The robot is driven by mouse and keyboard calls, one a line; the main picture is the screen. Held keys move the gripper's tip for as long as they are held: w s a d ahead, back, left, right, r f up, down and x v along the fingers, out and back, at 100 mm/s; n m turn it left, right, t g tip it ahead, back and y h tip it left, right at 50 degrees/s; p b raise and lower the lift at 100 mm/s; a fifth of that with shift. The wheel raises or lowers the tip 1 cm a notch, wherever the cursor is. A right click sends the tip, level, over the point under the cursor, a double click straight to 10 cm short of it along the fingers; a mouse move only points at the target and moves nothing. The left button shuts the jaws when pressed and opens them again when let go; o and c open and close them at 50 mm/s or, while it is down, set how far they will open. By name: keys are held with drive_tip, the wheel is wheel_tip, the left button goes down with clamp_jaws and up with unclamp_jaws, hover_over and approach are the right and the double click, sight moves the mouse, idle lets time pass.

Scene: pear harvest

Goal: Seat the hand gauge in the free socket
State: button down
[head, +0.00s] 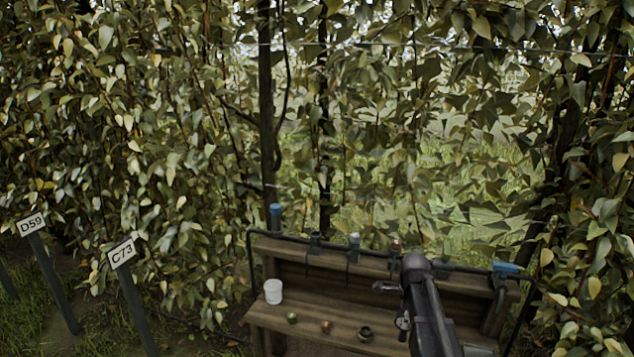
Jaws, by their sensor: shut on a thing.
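My arm reaches in from the lower right, over the right part of a wooden bench. My gripper (404,308) is at its far end, small and dark, mostly hidden against the arm. It is shut on a small round thing with a pale face, which looks like the hand gauge (403,322), above the bench shelf. Along the bench's back rail hang several dark sockets. The left one (316,243) shows no pale top and looks empty. One with a pale grey top (354,241) and one with a reddish top (396,244) look filled. My arm hides part of the rail.
The wooden bench (310,299) carries a white cup (273,291), a greenish item (292,318), a reddish item (326,327) and a dark round item (365,334). A blue thing (506,268) sits at the right end. Leafy branches stand behind; signposts (122,252) stand left.

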wheel_tip(320, 180, up, 40)
drive_tip(key=p, duration=3.9)
drive_tip(key=shift+r, duration=0.15)
drive_tip(key=shift+s, duration=0.15)
